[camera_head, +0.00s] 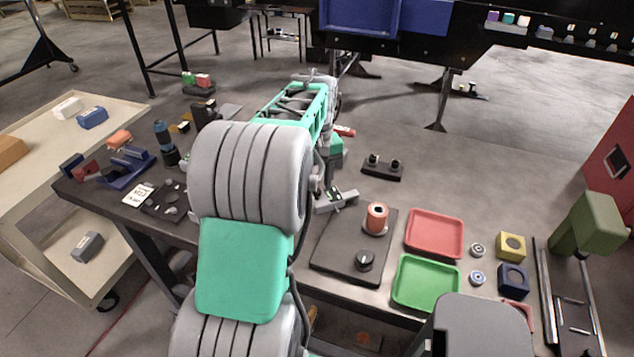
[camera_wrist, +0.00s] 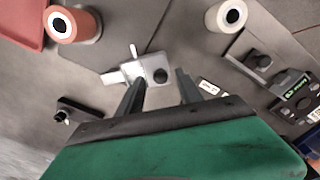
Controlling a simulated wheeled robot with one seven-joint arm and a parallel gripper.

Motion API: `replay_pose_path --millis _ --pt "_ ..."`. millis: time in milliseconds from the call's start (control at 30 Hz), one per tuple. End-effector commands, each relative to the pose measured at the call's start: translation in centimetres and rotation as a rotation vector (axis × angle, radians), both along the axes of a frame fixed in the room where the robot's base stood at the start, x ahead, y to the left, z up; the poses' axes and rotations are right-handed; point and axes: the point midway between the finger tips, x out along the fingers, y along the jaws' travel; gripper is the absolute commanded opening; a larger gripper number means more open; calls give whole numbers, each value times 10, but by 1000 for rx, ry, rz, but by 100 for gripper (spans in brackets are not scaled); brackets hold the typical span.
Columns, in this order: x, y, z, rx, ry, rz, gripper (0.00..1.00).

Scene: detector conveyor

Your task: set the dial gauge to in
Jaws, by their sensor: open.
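A light grey metal block (camera_wrist: 142,70) with a dark round face and a thin pin lies on the table in the wrist view. It looks like the dial gauge, but I cannot be sure, and I cannot read its setting. It also shows in the head view as a grey block (camera_head: 336,202) beside the dark plate. My gripper (camera_wrist: 157,90) is open and empty in the wrist view. Its two fingers point towards the block, with the left finger close to its near edge. Whether they touch cannot be told. In the head view my arm largely hides the gripper.
A dark plate (camera_head: 334,245) bears an orange-red cylinder (camera_head: 377,217) and a black knob (camera_head: 364,260). Red (camera_head: 435,213) and green (camera_head: 427,302) trays lie right of it. A black two-knob base (camera_head: 382,172) stands behind. A white cylinder (camera_wrist: 219,18) stands nearby.

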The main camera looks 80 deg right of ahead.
Motion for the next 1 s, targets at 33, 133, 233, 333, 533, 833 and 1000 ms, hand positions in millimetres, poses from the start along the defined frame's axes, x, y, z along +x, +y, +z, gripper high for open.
replay_pose_path --millis 33,133,233,333,533,833,1000 --pt "0 0 -4 1 1 0 43" --pt "0 0 -10 -1 -1 0 43" --pt "0 0 -11 -1 0 0 43" --pt "0 0 -11 -1 0 0 43" --pt "0 0 -11 -2 0 0 27" --pt "0 0 -11 -2 0 0 2" --pt "0 0 -11 -2 0 0 0"
